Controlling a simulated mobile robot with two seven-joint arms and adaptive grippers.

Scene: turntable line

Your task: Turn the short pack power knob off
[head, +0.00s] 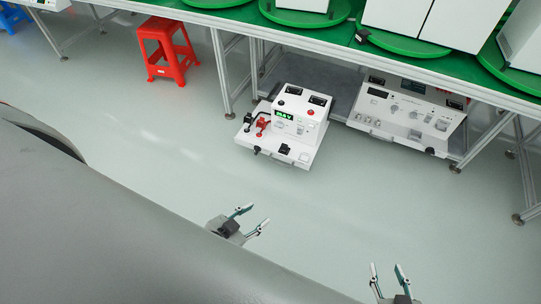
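The short pack (300,133) is a white box on the floor, partly out from under the workbench. Its small display (284,115) is lit green. It carries a red button (310,112), black and red plugs with cables at its left, and black controls (284,149) near its front. I cannot tell which one is the power knob or how it is turned. My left gripper (253,217) is open and empty, well in front of the pack. My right gripper (387,267) is open and empty at the bottom edge, farther from the pack.
A longer white pack (395,127) with a dark display stands right of the short pack, under the green-topped workbench (225,18). Metal bench legs stand around both. A red stool (167,50) is at the back left. The floor before the packs is clear.

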